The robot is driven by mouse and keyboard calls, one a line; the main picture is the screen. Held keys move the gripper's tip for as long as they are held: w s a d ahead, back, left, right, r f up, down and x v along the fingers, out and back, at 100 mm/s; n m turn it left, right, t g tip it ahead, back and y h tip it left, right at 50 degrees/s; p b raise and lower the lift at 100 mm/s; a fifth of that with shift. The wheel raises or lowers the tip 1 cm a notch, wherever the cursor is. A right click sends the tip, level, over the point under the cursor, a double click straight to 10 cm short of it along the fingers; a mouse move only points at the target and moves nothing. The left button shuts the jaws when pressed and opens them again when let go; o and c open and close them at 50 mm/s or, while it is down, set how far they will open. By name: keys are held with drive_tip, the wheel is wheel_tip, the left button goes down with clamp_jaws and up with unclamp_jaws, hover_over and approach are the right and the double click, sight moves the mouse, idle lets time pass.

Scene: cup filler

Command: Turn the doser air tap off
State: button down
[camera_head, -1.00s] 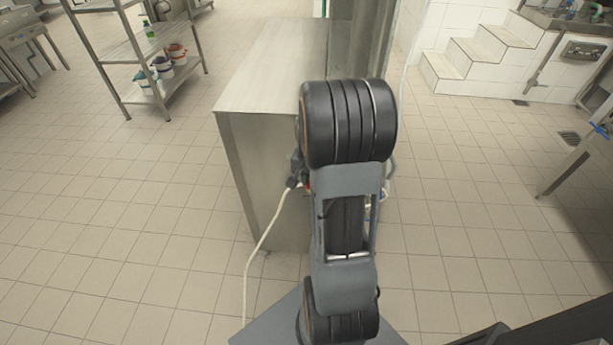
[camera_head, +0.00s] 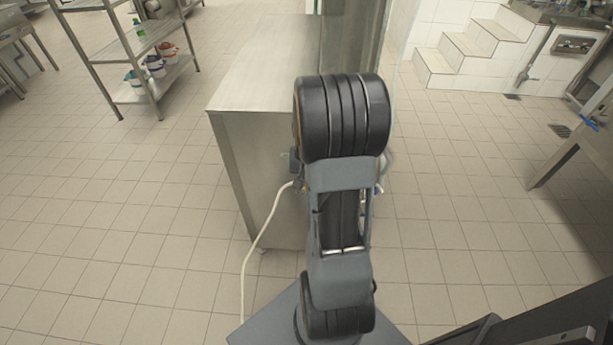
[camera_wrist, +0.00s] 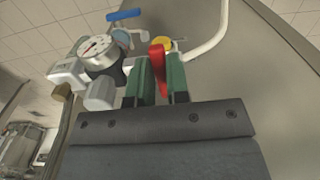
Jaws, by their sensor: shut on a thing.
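In the wrist view, a red tap handle (camera_wrist: 157,62) stands between the two green fingers of my gripper (camera_wrist: 160,75). The fingers are shut on it. A yellow round part (camera_wrist: 167,43) sits just behind the handle. A blue lever handle (camera_wrist: 124,15) is further up and to the left, apart from my fingers. I cannot read from the picture which handle carries the doser air label. In the head view my own arm hides the gripper and the red handle.
A pressure gauge (camera_wrist: 97,48) and grey fittings sit close to the left of my fingers. A white hose (camera_wrist: 207,42) curves at the right. The taps are at the steel cabinet (camera_head: 262,75). A pale hose (camera_head: 256,245) hangs to the floor. Open tiled floor lies left and right.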

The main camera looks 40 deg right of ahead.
drive_tip(key=c, duration=1.1)
unclamp_jaws()
wheel_tip(320, 180, up, 14)
drive_tip(key=p, duration=0.2)
drive_tip(key=shift+f, duration=0.1)
